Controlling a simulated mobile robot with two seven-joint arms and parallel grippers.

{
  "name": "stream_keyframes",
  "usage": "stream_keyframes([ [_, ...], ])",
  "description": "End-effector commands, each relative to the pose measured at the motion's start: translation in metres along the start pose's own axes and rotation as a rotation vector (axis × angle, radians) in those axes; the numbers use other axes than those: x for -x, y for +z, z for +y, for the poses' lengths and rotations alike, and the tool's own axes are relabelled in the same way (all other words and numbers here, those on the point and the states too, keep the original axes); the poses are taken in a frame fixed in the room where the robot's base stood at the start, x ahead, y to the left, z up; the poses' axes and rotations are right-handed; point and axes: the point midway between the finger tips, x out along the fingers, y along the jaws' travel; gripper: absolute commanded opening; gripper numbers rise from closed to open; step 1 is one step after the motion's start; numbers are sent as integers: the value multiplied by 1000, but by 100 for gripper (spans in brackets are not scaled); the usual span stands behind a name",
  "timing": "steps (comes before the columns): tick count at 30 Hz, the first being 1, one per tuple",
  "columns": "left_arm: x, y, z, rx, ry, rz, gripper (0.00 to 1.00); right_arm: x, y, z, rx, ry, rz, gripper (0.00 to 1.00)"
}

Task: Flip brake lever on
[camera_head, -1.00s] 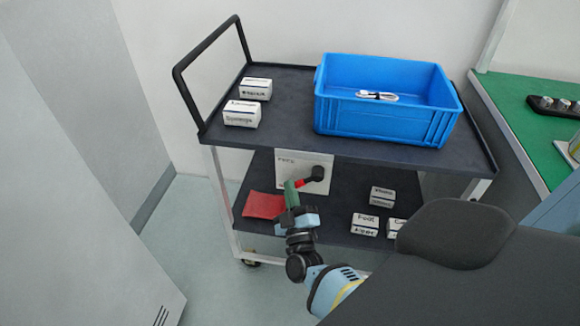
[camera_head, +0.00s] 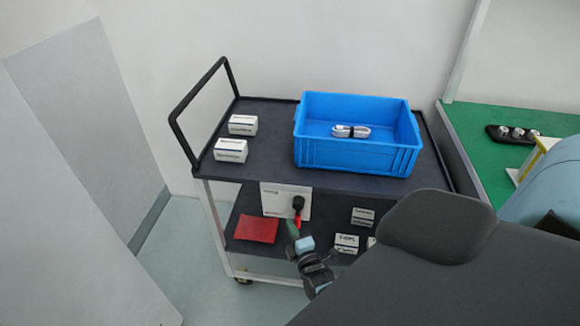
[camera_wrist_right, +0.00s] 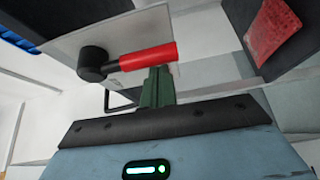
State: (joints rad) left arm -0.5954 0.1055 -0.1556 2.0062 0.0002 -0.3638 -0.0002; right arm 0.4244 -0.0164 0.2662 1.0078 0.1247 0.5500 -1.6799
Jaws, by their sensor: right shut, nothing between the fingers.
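The brake lever has a black hub (camera_head: 298,203) and a red handle (camera_head: 298,219), on a white plate (camera_head: 275,202) at the cart's near side. In the head view the handle points down. In the right wrist view the red handle (camera_wrist_right: 148,56) runs right from the black hub (camera_wrist_right: 94,62). My right gripper (camera_head: 293,229) is shut and empty, its green fingertips (camera_wrist_right: 158,84) close by the handle's free end. I cannot tell whether they touch it. My left gripper is not in view.
The cart (camera_head: 262,107) carries a blue crate (camera_head: 350,155) with a coiled cable (camera_head: 350,131) and white boxes (camera_head: 231,150). A red flat item (camera_head: 257,229) and more boxes (camera_head: 347,241) lie on its lower shelf. A green bench (camera_head: 480,145) stands at right.

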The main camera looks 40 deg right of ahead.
Motion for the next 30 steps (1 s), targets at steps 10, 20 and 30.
stream_keyframes([
  [10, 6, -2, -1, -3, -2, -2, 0, 3, 5, 0, 65, -37, -1, 0],
  [20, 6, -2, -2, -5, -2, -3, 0, 3, 5, -1, 68, -40, -1, 0],
  [30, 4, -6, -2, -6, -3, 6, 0, 2, 6, -1, 68, -39, 0, 0],
])
